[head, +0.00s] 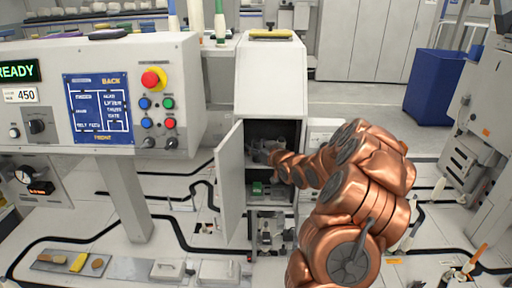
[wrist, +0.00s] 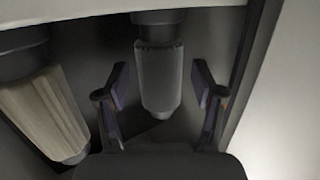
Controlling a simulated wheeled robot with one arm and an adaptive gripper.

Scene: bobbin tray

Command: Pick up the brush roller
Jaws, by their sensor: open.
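My arm reaches into the open white cabinet (head: 270,85), and my gripper (head: 262,153) is inside it in the head view. In the wrist view my gripper (wrist: 161,88) is open, with one finger on each side of a dark grey cylinder (wrist: 158,72). Gaps show between the fingers and the cylinder. The cylinder has a darker cap and looks like the brush roller, though its bristles cannot be made out. A beige streaked cylinder (wrist: 45,112) lies to the left, outside the fingers. The roller cannot be made out in the head view.
The cabinet door (head: 230,183) stands open on the left. A pale cabinet wall (wrist: 285,100) is close on the right in the wrist view. A control panel (head: 110,95) stands left of the cabinet.

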